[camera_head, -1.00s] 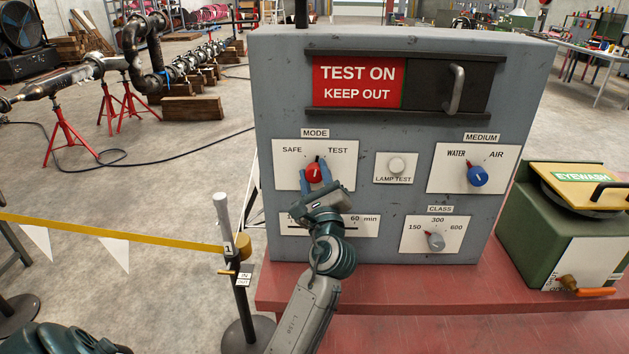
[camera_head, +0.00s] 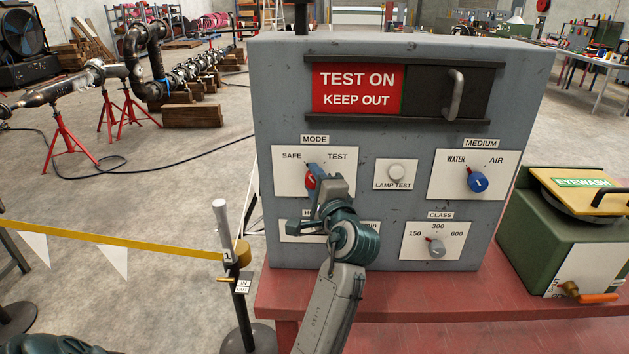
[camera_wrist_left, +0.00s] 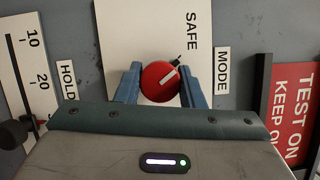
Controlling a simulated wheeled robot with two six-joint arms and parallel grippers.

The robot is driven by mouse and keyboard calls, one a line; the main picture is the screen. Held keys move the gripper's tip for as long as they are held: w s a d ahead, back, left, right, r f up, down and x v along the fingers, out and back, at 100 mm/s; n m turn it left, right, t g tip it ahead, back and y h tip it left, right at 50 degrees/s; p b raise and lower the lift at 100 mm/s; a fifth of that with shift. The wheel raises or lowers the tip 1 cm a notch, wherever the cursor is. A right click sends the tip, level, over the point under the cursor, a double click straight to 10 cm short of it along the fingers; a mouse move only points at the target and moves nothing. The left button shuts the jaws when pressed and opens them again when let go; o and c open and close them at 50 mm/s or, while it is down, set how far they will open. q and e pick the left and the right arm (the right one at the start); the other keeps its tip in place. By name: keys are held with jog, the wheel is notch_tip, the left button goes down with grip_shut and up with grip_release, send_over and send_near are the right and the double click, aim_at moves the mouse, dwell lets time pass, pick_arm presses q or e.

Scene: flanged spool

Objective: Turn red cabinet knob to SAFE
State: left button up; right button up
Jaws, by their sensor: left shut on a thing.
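The grey cabinet (camera_head: 268,110) carries a MODE plate (camera_head: 345,187) with SAFE at its left and TEST at its right. My left gripper (camera_head: 313,178) is shut on the red knob (camera_head: 310,182), which it partly hides in the head view. In the left wrist view, the knob (camera_wrist_left: 158,84) sits between the two blue fingers of my left gripper (camera_wrist_left: 160,90). Its white line and dark pointer tip aim up and right there, toward the SAFE word (camera_wrist_left: 191,30). TEST is hidden in that view. My right gripper is not in view.
A lamp test button (camera_head: 396,172), the blue MEDIUM knob (camera_head: 477,181) and the CLASS knob (camera_head: 436,247) share the panel. A sliding sign (camera_head: 358,88) reads TEST ON KEEP OUT. A barrier post (camera_head: 230,270) stands left of my arm; a green eyewash unit (camera_head: 545,240) stands right.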

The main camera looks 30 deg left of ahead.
pick_arm(q)
jog(key=shift+n, duration=0.5)
jog(key=o, duration=1)
